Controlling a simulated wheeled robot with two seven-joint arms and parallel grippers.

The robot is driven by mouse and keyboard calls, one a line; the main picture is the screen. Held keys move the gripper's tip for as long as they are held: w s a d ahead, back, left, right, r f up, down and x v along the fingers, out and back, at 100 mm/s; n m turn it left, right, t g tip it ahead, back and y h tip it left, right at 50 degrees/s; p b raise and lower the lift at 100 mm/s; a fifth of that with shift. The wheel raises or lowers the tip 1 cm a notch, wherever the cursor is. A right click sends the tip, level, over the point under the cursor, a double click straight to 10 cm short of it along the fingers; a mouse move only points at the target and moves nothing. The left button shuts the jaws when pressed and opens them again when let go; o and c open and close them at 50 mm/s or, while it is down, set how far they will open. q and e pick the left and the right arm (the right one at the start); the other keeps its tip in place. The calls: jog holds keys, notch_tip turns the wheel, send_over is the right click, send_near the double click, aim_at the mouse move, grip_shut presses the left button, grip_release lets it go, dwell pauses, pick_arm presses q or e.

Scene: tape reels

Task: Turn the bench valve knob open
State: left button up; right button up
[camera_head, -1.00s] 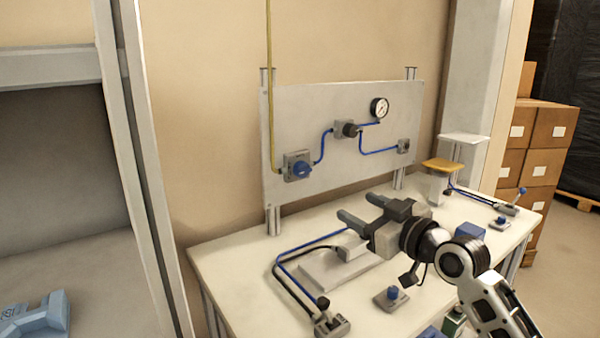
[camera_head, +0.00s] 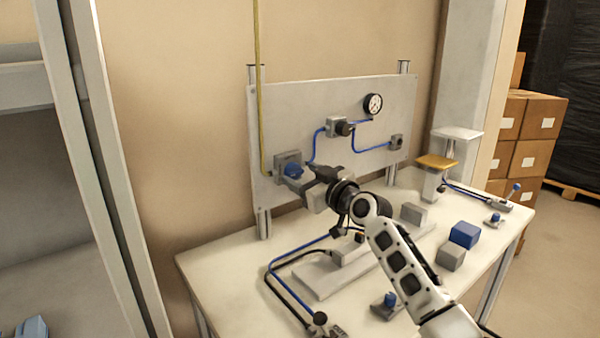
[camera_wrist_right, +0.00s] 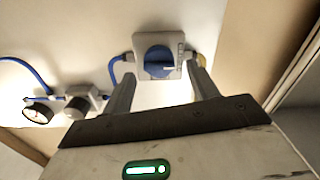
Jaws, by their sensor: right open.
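The blue valve knob (camera_head: 292,169) sits on a square grey valve body (camera_head: 281,160) at the left of the upright panel. My right gripper (camera_head: 301,178) is open, just in front of the knob and pointing at it, and partly covers it. In the right wrist view, the knob (camera_wrist_right: 158,62) is a round blue disc on a pale square plate. The gripper (camera_wrist_right: 162,72) has its two fingertips on either side of the knob in that picture. I cannot tell how much gap remains between the tips and the knob. My left gripper is not in view.
The panel (camera_head: 350,100) carries a gauge (camera_head: 373,103), a black-knobbed regulator (camera_head: 338,127) and blue tubing. A yellow pipe (camera_head: 258,90) drops to the valve. The bench below holds a grey fixture, blocks, a blue box (camera_head: 464,234) and a yellow-topped button stand (camera_head: 436,163).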

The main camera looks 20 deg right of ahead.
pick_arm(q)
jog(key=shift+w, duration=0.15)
pick_arm(e)
jog(key=shift+x, duration=0.95)
jog(key=c, duration=1)
